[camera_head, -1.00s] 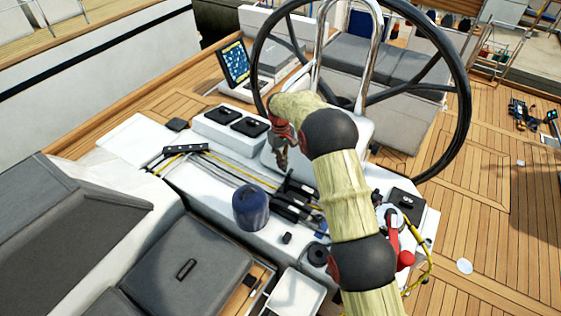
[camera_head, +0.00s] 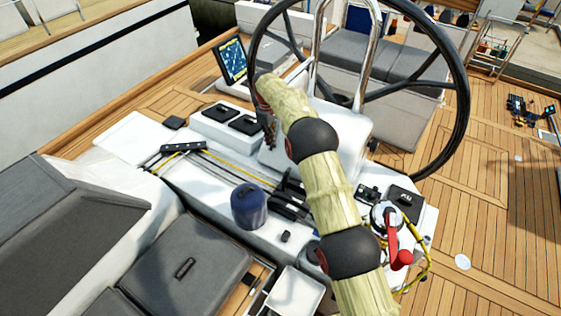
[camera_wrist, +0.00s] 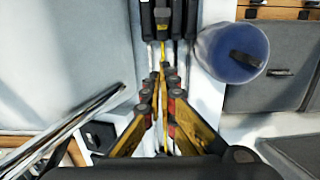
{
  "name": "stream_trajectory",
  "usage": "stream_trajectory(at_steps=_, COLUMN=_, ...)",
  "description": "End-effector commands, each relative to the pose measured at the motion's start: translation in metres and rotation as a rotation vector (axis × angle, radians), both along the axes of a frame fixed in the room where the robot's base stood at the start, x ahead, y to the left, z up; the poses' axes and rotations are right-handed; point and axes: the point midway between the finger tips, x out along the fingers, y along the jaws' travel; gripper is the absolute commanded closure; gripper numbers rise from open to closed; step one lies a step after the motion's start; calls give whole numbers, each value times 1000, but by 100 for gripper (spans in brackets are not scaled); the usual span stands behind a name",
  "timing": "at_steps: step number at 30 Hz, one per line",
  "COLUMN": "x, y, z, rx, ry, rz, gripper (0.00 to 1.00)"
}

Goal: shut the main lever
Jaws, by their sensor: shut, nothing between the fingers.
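A bank of black rope-clutch levers (camera_head: 288,197) sits on the white cockpit top, partly hidden behind my arm. The same levers show at the top of the wrist view (camera_wrist: 163,18), side by side with ropes running into them. I cannot tell which one is the main lever or whether any stands raised. My gripper (camera_wrist: 160,80) is shut and empty, over the yellow and grey ropes and apart from the levers. In the head view my gripper (camera_head: 268,130) is small and dark, in front of the steering wheel's pedestal.
A blue-covered winch (camera_head: 249,206) stands left of the levers. A winch with a red handle (camera_head: 393,240) is at right. The large black steering wheel (camera_head: 466,85) and a chrome rail (camera_head: 316,70) rise close behind my arm. A black rope organiser (camera_head: 183,147) lies at left.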

Motion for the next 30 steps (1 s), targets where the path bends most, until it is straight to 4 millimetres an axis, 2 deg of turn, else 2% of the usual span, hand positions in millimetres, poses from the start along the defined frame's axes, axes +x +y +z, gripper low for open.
stream_trajectory(at_steps=5, x=-1, y=-1, z=-12, rx=-1, ry=3, rz=0, gripper=100)
stream_trajectory(at_steps=19, x=-5, y=-7, z=-101, rx=-2, ry=5, rz=-1, gripper=100)
stream_trajectory(at_steps=30, x=-24, y=-36, z=-106, rx=-1, ry=0, rz=-1, gripper=100)
